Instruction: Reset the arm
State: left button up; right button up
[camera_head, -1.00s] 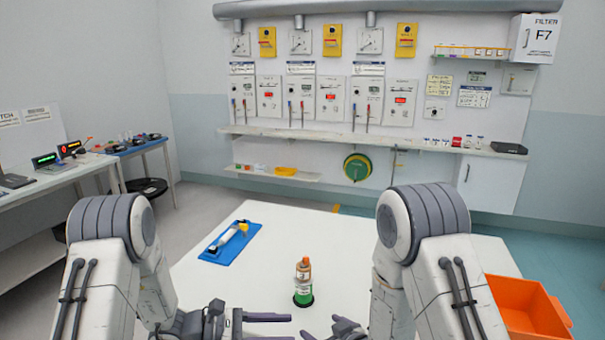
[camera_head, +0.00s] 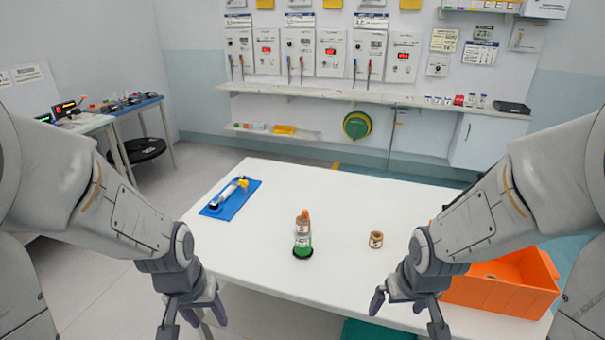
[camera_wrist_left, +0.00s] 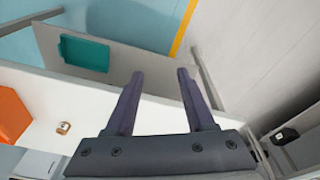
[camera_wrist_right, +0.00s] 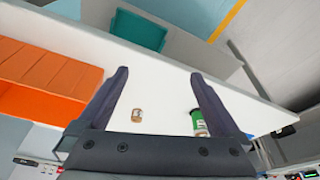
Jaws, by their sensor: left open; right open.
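My left gripper (camera_head: 195,325) hangs open and empty at the front left edge of the white table (camera_head: 290,190). My right gripper (camera_head: 408,318) hangs open and empty by the table's front edge, left of the orange bin (camera_head: 500,292). Both arms are bent, with the grippers pointing down. In the left wrist view the open fingers (camera_wrist_left: 160,74) hold nothing. In the right wrist view the open fingers (camera_wrist_right: 159,74) hold nothing; a small brown roll (camera_wrist_right: 137,115) and a green-labelled bottle (camera_wrist_right: 198,122) show beyond them.
The bottle (camera_head: 303,240) stands upright on a black base mid-table, with the roll (camera_head: 376,239) to its right. A blue mat (camera_head: 218,206) bearing a white-and-yellow tool (camera_head: 237,190) lies at the left. A teal object (camera_head: 375,330) is below the front edge. The table is otherwise clear.

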pick_arm(q)
jog(key=s+d+r+m+g, duration=0.1)
jog(key=s+d+r+m, duration=0.2)
jog(key=s+d, duration=0.3)
jog(key=s+d+r+m, duration=0.4)
jog(key=s+d+m, duration=0.1)
jog(key=s+d, duration=0.2)
jog(key=shift+d+g+h, duration=0.15)
jog(key=shift+g+h, duration=0.25)
pick_arm(e)
jog(key=s+a+r+n+g, duration=0.1)
jog(key=s+a+r+n, duration=0.2)
jog(key=s+a, duration=0.3)
jog(key=s+a+r+n+g+y, duration=0.1)
jog(key=s+a+r+n+g, duration=0.1)
jog(key=s+a, duration=0.5)
jog(key=shift+s+a+r+n, duration=0.3)
jog(key=shift+s+r+n, duration=0.45)
jog(key=shift+s+n, duration=0.3)
